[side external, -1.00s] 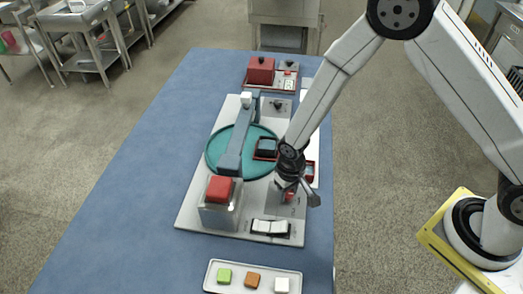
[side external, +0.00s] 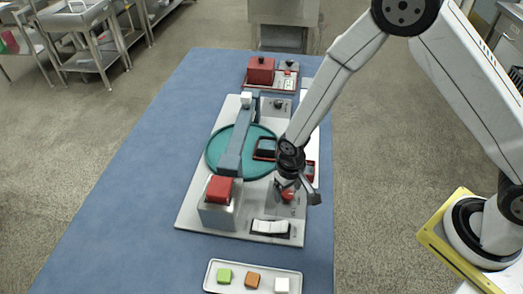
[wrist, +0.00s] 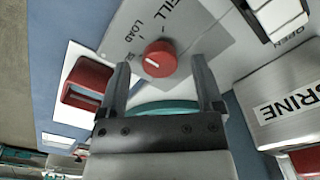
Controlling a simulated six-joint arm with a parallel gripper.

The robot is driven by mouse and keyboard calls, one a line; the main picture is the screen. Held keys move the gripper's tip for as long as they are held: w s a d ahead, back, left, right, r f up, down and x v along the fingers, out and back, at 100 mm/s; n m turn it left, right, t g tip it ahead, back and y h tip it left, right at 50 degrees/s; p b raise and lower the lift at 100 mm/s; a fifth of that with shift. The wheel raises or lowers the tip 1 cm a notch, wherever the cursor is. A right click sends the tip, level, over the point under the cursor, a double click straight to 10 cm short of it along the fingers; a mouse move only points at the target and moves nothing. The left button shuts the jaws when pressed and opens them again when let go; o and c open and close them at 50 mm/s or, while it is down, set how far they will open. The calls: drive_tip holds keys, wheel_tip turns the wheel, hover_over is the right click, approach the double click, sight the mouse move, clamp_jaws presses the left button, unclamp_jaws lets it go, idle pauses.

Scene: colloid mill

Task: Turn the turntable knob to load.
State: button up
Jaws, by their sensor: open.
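The turntable knob (wrist: 159,58) is red and round with a short white mark on its face. It sits on a grey plate (wrist: 205,30) printed LOAD and FILL, plus a third label partly cut off. I cannot tell which label the mark points at. My gripper (wrist: 160,72) is open, with one finger on each side of the knob's near edge. Contact is not visible. In the side view my gripper (side external: 286,187) is low over the right part of the machine, partly hiding the knob. The teal turntable (side external: 217,148) lies to its left.
A white rocker switch (side external: 270,227) is in front. A tray (side external: 211,280) holds small blocks. A red unit (side external: 261,70) stands at the back. The blue table is clear at left.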

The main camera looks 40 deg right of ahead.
sight(288, 193)
drive_tip(key=shift+r, duration=3.5)
drive_tip(key=shift+d+r, duration=0.45)
drive_tip(key=shift+r, duration=0.05)
drive_tip(key=s+d+r+t, duration=0.2)
drive_tip(key=s+d+r, duration=0.6)
drive_tip(key=d, duration=0.4)
drive_tip(key=shift+s+r+t, duration=0.25)
drive_tip(key=shift+r+t, duration=0.05)
drive_tip(key=shift+r, duration=0.55)
